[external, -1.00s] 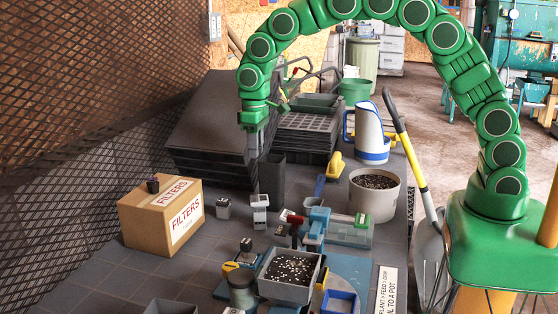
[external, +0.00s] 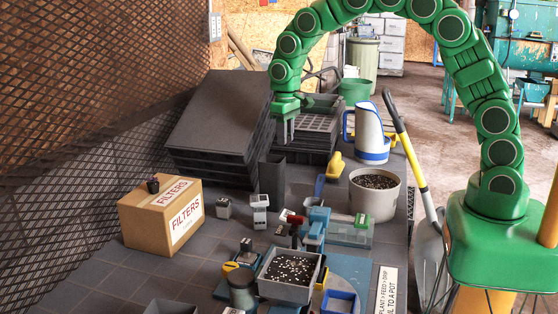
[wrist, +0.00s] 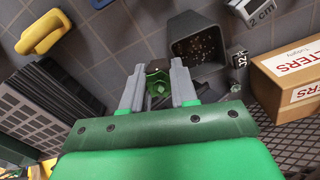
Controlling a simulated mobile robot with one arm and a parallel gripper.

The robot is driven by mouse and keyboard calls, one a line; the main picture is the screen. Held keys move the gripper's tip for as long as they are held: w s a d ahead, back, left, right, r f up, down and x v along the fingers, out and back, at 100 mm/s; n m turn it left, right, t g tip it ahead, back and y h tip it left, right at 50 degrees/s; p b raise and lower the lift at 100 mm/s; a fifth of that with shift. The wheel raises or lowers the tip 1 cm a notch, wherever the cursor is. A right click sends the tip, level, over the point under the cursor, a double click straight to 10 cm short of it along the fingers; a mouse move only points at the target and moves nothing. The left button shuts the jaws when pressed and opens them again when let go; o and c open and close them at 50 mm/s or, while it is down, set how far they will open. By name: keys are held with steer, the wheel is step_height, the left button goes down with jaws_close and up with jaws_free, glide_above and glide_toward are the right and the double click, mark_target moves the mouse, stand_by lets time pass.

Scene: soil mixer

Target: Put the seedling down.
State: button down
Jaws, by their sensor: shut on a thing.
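My gripper (external: 285,138) hangs above the workbench, just right of and above a tall dark square pot (external: 272,178). In the wrist view, the two grey fingers (wrist: 157,88) are closed around a small seedling (wrist: 158,79) with green leaves and a dark plug. The seedling is hard to make out in the external view. The tall dark pot also shows in the wrist view (wrist: 195,58), its open mouth beyond the fingers and slightly to the right, with specks inside. The seedling is apart from the pot.
Stacked black trays (external: 310,133) stand behind my gripper. A yellow scoop (external: 335,165), a soil bucket (external: 374,200) and a white-blue jug (external: 371,135) are at right.

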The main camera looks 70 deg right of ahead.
steer(key=s+d+f+m, duration=0.2)
steer(key=s+d+m, duration=0.2)
steer(key=s+d, duration=0.65)
steer(key=s+d+f+m, duration=0.1)
steer(key=s+d+m, duration=0.25)
steer(key=s, duration=0.55)
steer(key=s+d+f+m, duration=0.2)
steer(key=s+m, duration=0.2)
steer(key=s, duration=0.5)
steer(key=s+d+f+m, duration=0.1)
steer(key=s+d+m, duration=0.2)
steer(key=s, duration=0.6)
steer(key=w+d+f, duration=0.8)
steer(key=w+d, duration=0.1)
steer(key=shift+w+f, duration=0.15)
steer(key=shift+f, duration=0.15)
steer(key=shift+w+d+f, duration=0.45)
steer(key=shift+f, duration=1.75)
steer(key=shift+f, duration=0.1)
